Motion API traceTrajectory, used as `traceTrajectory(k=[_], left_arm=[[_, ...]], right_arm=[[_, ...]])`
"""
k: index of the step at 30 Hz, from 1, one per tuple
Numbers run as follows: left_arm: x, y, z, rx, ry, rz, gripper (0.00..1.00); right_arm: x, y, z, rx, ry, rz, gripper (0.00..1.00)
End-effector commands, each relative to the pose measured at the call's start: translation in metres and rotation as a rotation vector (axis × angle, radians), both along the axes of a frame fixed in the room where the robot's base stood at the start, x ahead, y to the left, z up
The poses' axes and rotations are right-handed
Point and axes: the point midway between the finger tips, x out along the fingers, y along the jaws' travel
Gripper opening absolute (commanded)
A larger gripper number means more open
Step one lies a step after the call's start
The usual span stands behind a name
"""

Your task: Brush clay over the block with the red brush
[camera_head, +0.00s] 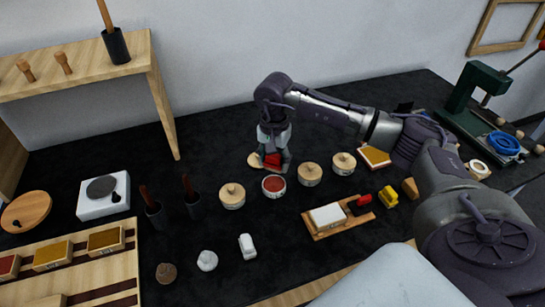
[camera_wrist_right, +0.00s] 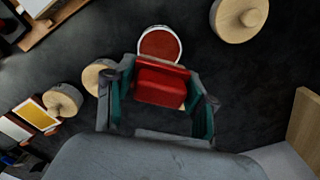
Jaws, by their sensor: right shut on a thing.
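My right gripper (camera_head: 272,152) is shut on a red brush (camera_head: 271,160), a blocky red piece that also shows in the right wrist view (camera_wrist_right: 162,84) between the gripper's fingers (camera_wrist_right: 160,108). It is just behind the open jar of red clay (camera_head: 273,186). In the wrist view the jar (camera_wrist_right: 160,44) lies directly beyond the brush; I cannot tell whether they touch. The white block (camera_head: 326,215) rests on a wooden board (camera_head: 349,226), to the right and nearer than the jar. My left gripper is not in view.
Lidded jars (camera_head: 232,196) (camera_head: 310,175) flank the open jar. A red-and-black piece (camera_head: 361,203) lies on the board's right end, with a yellow brush (camera_head: 388,196) beside it. Dark cups (camera_head: 155,213) stand left. A green press (camera_head: 470,98) stands far right.

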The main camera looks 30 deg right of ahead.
Motion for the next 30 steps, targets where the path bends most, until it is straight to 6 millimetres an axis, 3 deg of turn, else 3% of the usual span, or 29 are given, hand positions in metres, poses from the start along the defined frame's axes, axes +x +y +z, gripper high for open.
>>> traceTrajectory(k=[18,30], left_arm=[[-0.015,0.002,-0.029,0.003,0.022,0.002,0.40],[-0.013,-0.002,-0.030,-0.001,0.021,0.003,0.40]], right_arm=[[0.000,0.000,-0.054,0.000,0.000,0.001,0.27],[0.000,0.000,-0.059,-0.001,-0.001,0.002,0.27]])
